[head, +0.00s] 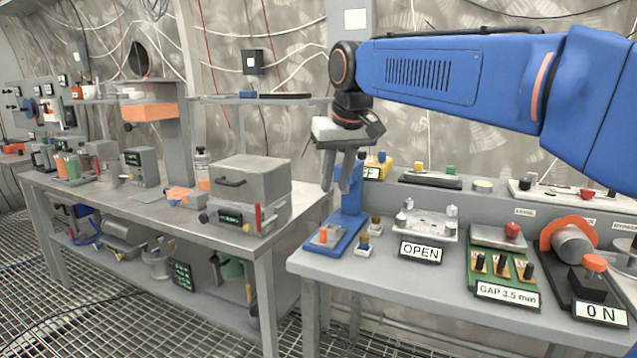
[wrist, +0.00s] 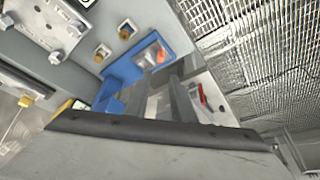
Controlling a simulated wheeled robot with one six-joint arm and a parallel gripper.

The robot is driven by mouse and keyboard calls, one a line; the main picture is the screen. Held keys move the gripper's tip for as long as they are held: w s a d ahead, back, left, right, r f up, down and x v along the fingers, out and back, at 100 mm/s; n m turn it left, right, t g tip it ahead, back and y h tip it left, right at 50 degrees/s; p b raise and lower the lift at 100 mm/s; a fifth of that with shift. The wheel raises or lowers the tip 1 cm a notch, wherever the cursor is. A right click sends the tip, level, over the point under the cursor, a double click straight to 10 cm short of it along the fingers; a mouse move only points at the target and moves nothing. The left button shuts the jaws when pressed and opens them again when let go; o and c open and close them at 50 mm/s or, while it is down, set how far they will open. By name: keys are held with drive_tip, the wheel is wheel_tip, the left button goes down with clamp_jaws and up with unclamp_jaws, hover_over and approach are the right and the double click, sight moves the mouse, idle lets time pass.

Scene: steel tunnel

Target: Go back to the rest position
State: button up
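My gripper (head: 335,188) hangs fingers-down from my blue arm, above the left end of the right-hand bench (head: 375,275). Its two grey fingers are apart, with a visible gap and nothing seen between them. Below it stands a blue fixture (head: 349,228) with an orange part on its base. In the head view the fingers overlap the space just above and behind this fixture; the exact distance is hard to tell. In the wrist view the blue fixture (wrist: 123,72) lies beyond the fingers, and the gripper body fills the lower part.
An OPEN sign (head: 421,252), a GAP 3.5 mm panel (head: 506,292) and an ON sign (head: 600,312) line the bench front. A grey box (head: 250,183) stands on the left bench (head: 160,212). A gap separates the benches.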

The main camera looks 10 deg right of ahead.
drive_tip(key=s+d+f, duration=0.4)
drive_tip(key=s+f, duration=0.5)
drive_tip(key=s+d+f+m, duration=0.1)
drive_tip(key=s+d+f, duration=0.3)
drive_tip(key=s+f, duration=0.4)
drive_tip(key=s+d+f, duration=0.3)
drive_tip(key=s+f, duration=0.6)
drive_tip(key=s, duration=0.2)
drive_tip(key=shift+s+d+f+m+h, duration=0.25)
drive_tip(key=shift+d+f+m+h, duration=0.05)
drive_tip(key=shift+d+m, duration=0.1)
